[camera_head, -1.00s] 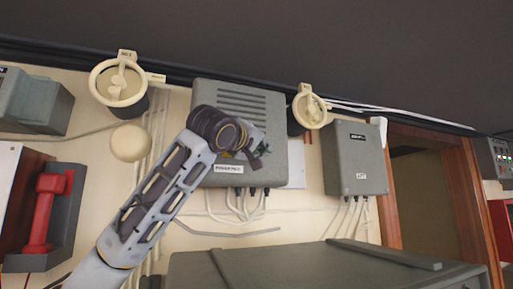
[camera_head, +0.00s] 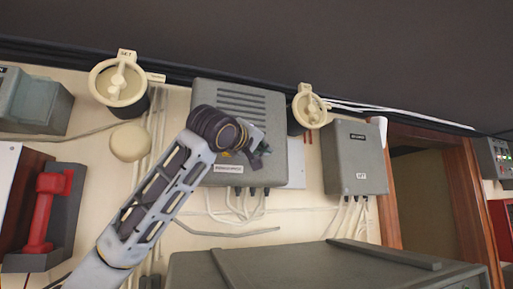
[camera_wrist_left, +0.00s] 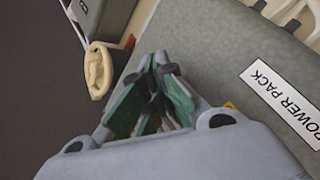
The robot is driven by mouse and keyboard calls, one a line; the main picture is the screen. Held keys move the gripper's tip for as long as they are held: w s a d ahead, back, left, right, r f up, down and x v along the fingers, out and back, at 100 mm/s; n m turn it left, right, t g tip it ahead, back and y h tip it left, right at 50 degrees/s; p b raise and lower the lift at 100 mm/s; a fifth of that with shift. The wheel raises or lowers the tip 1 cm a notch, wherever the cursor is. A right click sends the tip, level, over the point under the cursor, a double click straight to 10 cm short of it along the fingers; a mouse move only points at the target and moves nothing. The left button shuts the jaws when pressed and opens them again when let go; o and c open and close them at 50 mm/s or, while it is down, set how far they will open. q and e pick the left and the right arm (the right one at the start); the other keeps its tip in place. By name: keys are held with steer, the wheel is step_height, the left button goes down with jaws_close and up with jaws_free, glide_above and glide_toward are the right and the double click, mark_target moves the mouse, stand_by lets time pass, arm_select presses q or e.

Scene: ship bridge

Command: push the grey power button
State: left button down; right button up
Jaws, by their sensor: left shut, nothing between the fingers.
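A grey box (camera_head: 250,100) with louvre slots is mounted on the wall, with a white label (camera_head: 242,171) at its lower part. In the left wrist view the label (camera_wrist_left: 285,98) reads POWER PACK on the box's grey face (camera_wrist_left: 215,45). My left gripper (camera_head: 259,159) is in front of the box's lower right part; its fingers (camera_wrist_left: 160,72) are shut and empty. I cannot tell whether they touch the box. I cannot make out the grey power button in either view; my gripper and wrist cover part of the box front. My right gripper is not in view.
Cream round fittings (camera_head: 118,80) (camera_head: 310,107) flank the box. A smaller grey box (camera_head: 354,158) is to the right, beside a wooden door frame (camera_head: 455,190). Cables (camera_head: 245,207) hang below. A large grey cabinet (camera_head: 320,268) stands in front, and a red handset (camera_head: 42,210) is at left.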

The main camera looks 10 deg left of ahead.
arm_select(q)
steer(key=shift+w+a, duration=0.25)
steer(key=shift+w, duration=0.05)
stand_by(0.4)
steer(key=shift+s+d, duration=0.2)
steer(key=shift+s, duration=0.05)
stand_by(0.3)
steer(key=shift+b, duration=0.3)
steer(key=shift+s, duration=0.15)
steer(key=shift+s+d+b, duration=0.35)
steer(key=shift+s+d, duration=0.2)
steer(key=shift+s, duration=0.25)
steer(key=shift+s+d+b, duration=0.4)
steer(key=shift+s+d, duration=0.2)
steer(key=shift+s, duration=0.25)
steer(key=shift+s+d+b, duration=0.35)
steer(key=shift+s+d, duration=0.2)
steer(key=shift+s, duration=0.25)
steer(key=shift+w, duration=0.1)
